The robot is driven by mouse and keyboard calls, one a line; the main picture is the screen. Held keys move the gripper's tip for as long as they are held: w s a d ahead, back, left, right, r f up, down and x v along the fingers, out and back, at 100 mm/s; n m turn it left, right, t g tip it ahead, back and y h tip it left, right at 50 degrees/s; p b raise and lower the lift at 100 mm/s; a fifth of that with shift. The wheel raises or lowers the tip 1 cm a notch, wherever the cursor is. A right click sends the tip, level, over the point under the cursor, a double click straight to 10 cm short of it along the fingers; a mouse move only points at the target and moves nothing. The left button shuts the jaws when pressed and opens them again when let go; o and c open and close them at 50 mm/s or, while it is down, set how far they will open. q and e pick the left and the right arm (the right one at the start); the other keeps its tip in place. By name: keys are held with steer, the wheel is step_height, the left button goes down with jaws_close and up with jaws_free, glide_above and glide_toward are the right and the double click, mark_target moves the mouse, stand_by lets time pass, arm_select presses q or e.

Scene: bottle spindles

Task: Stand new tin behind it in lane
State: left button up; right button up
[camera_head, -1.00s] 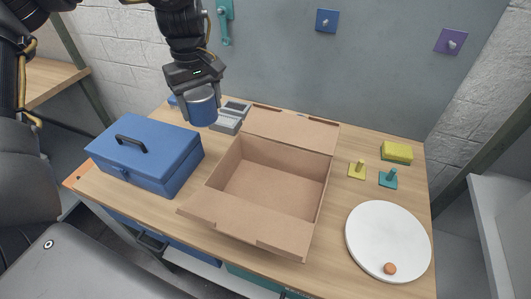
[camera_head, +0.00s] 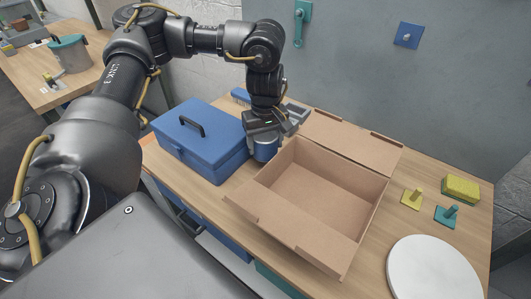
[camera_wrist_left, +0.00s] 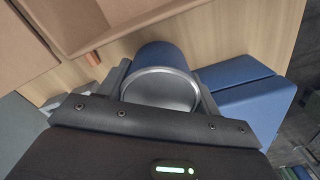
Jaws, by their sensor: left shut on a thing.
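A blue tin (camera_head: 265,151) with a silver top is held in my left gripper (camera_head: 266,140), in the narrow strip between the blue toolbox and the open cardboard box. In the left wrist view the tin (camera_wrist_left: 158,55) sits between the fingers, its round metal top (camera_wrist_left: 162,90) facing the camera. The gripper is shut around the tin's sides. I cannot tell whether the tin's base touches the table. No lane or other tin shows clearly. My right gripper is out of view.
The blue toolbox (camera_head: 200,150) stands close left of the tin, the empty cardboard box (camera_head: 315,205) close right. A grey device (camera_head: 297,113) lies behind. Yellow and teal spindles (camera_head: 412,199), a sponge (camera_head: 461,187) and a white disc (camera_head: 432,270) are at right.

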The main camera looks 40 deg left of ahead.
mark_target(265, 154)
arm_select(q)
steer(key=shift+f, duration=2.1)
steer(key=shift+f, duration=0.2)
steer(key=o, duration=1.3)
